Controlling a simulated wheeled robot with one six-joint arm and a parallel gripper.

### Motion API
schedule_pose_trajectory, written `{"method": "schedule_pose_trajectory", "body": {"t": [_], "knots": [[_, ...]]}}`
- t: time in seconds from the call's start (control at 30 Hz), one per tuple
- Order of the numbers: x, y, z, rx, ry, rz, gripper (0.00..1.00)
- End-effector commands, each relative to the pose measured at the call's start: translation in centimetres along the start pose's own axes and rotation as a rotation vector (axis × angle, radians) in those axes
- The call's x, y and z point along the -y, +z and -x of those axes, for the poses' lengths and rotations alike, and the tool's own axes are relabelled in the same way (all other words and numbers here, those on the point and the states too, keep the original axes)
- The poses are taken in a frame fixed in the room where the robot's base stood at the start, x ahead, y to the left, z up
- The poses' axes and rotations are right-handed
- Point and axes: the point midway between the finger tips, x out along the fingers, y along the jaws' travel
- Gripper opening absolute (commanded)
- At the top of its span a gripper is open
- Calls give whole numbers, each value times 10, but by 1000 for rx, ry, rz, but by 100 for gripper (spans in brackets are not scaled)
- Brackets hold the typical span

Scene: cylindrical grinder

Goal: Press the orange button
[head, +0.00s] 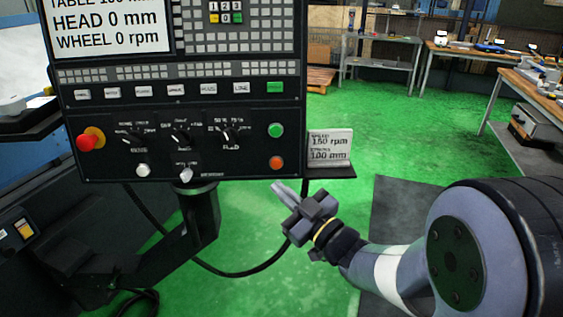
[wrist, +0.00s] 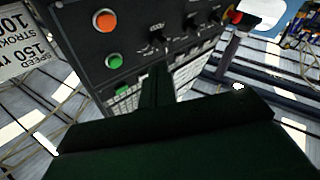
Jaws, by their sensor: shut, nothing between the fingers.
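The orange button (head: 277,162) is round and sits at the lower right of the black control panel (head: 100,168), below a green button (head: 275,130). In the wrist view the orange button (wrist: 104,21) shows at the upper left, with the green button (wrist: 114,62) under it in the picture. My gripper (head: 279,190) is shut and empty. In the head view it shows just below the orange button, near the panel's lower edge. In the wrist view its fingers (wrist: 156,88) point at the panel, right of the two buttons. I see no contact with the orange button.
A small sign (head: 331,146) reading 150 rpm and 100 mm stands on a ledge right of the panel. A red knob (head: 87,141) and several dials are on the panel's left. A black cable (head: 235,272) hangs below. Green floor lies open behind.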

Motion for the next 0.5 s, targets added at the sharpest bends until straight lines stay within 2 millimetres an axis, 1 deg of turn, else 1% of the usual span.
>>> {"method": "schedule_pose_trajectory", "body": {"t": [0.27, 0.5], "knots": [[-4, 4, -5, 2, 1, -1, 0], [-19, 19, -26, 3, 2, -1, 0]]}}
